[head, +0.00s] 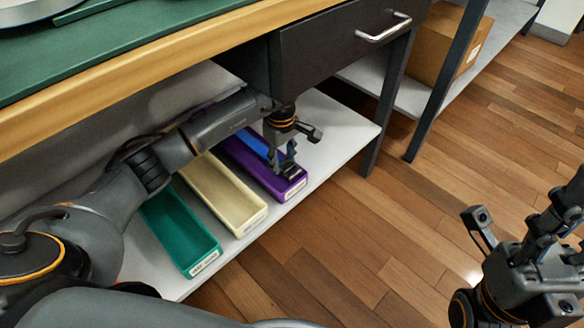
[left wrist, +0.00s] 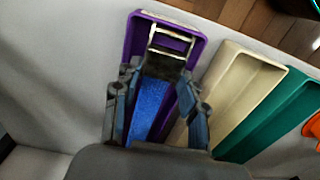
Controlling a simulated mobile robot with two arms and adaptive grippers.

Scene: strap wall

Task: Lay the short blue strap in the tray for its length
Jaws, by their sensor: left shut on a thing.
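The purple tray (head: 294,191) is on the white shelf under the bench; it also shows in the left wrist view (left wrist: 137,45). The blue strap (head: 250,143) runs lengthwise within the purple tray's outline, and its webbing shows between my fingers in the left wrist view (left wrist: 150,108). A metal buckle (left wrist: 170,46) is at the tray's front end. My left gripper (head: 288,163) is low over the front part of this tray, shut on the blue strap. Whether the strap touches the tray floor cannot be told. My right gripper (head: 518,218) is open and empty, over the floor.
A cream tray (head: 249,222) and a teal tray (head: 198,258) stand left of the purple one; both look empty. A dark drawer (head: 340,45) and the bench top (head: 110,45) overhang the shelf (head: 340,125). A cardboard box (head: 440,45) is on another shelf.

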